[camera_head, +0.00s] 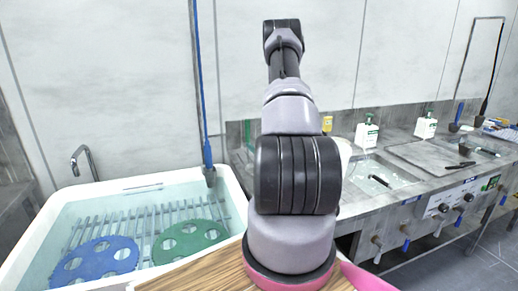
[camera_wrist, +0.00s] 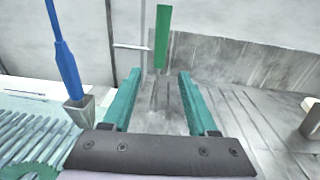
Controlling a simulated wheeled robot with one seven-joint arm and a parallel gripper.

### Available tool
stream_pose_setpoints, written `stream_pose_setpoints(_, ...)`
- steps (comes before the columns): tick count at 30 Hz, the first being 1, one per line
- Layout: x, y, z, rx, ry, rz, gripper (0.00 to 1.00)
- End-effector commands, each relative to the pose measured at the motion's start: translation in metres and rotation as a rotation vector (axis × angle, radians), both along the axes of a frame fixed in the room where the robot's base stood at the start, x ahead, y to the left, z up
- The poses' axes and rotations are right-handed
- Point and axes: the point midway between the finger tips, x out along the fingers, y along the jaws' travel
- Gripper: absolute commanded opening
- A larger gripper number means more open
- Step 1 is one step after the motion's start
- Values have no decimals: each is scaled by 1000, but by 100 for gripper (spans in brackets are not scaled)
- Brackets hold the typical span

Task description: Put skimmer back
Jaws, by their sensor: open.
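My gripper (camera_wrist: 158,78) is open, its two teal fingers apart with nothing between them. In the wrist view a narrow green upright bar (camera_wrist: 162,38) shows beyond the fingertips, in front of the wall; it may be the skimmer's handle, but I cannot tell. A small green strip (camera_head: 248,131) also shows at the wall left of my arm in the head view. No skimmer head can be made out.
A water-filled white basin (camera_head: 232,187) at left holds a rack with a blue perforated disc (camera_head: 95,262) and a green one (camera_head: 190,241). A blue-handled hose (camera_wrist: 62,48) hangs beside my gripper. A steel counter (camera_head: 400,197) with bottles runs right.

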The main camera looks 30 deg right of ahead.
Motion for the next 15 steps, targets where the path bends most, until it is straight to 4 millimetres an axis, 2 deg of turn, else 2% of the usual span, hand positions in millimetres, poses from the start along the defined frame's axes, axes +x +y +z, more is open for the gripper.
stream_pose_setpoints(5, -22, 4, 0, 0, 1, -1, 59)
stream_pose_setpoints(9, -19, 16, 13, -4, -17, 47, 59)
stream_pose_setpoints(11, -11, 31, 29, -11, -37, 112, 59)
stream_pose_setpoints(14, 6, 71, 69, -32, -80, 281, 59)
stream_pose_setpoints(15, 11, 92, 87, -46, -97, 366, 59)
